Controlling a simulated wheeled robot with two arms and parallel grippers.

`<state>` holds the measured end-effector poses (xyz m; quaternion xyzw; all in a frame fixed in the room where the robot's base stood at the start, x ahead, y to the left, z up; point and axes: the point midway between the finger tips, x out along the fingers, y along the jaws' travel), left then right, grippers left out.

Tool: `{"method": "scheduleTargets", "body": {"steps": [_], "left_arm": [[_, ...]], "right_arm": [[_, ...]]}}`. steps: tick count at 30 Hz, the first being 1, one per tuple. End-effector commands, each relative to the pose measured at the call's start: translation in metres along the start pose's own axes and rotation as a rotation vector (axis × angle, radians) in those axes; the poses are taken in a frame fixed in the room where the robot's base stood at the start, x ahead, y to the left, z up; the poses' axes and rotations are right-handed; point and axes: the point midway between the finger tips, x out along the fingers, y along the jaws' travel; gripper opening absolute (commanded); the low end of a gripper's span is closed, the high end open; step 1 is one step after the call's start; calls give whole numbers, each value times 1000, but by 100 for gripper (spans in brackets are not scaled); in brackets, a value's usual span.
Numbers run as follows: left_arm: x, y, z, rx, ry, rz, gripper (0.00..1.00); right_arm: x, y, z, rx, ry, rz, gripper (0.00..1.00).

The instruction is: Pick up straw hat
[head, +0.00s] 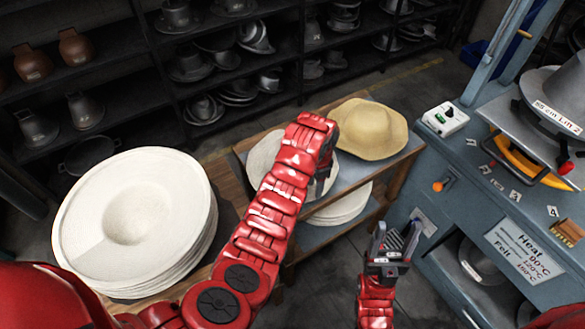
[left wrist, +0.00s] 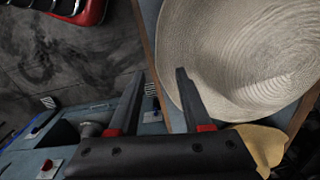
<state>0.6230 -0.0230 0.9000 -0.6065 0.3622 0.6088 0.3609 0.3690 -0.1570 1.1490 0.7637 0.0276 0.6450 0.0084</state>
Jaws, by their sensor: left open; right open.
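A pale woven straw hat (head: 262,158) lies on a small table, partly hidden behind my left arm. Its ringed weave fills the upper right of the left wrist view (left wrist: 235,60). My left gripper (left wrist: 160,76) is open at the hat's brim edge. In that view one finger overlaps the brim and the other lies outside it; I cannot tell whether they touch the hat. In the head view the left gripper is mostly hidden by its wrist. My right gripper (head: 396,240) is open and empty, in front of the blue press, apart from the hats.
A tan hat (head: 370,128) lies right of the straw hat on the table (head: 402,160). More pale hats (head: 342,205) lie on its lower shelf. A large stack of pale hats (head: 135,215) stands left. The blue press (head: 470,190) stands right. Dark shelves with hat forms line the back.

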Motion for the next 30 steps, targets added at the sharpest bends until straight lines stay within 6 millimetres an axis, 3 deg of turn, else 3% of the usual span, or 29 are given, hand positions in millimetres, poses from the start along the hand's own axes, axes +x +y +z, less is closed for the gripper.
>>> {"method": "scheduleTargets", "body": {"steps": [8,14,21,30], "left_arm": [[12,1,2,1,-3,1,49],[36,1,6,-2,-5,2,49],[55,0,3,0,2,-1,49],[59,0,4,1,2,-3,49]], "right_arm": [[16,1,-3,0,0,0,60],[35,2,-6,0,0,0,60],[36,2,-6,0,0,0,60],[36,2,-6,0,0,0,60]]}}
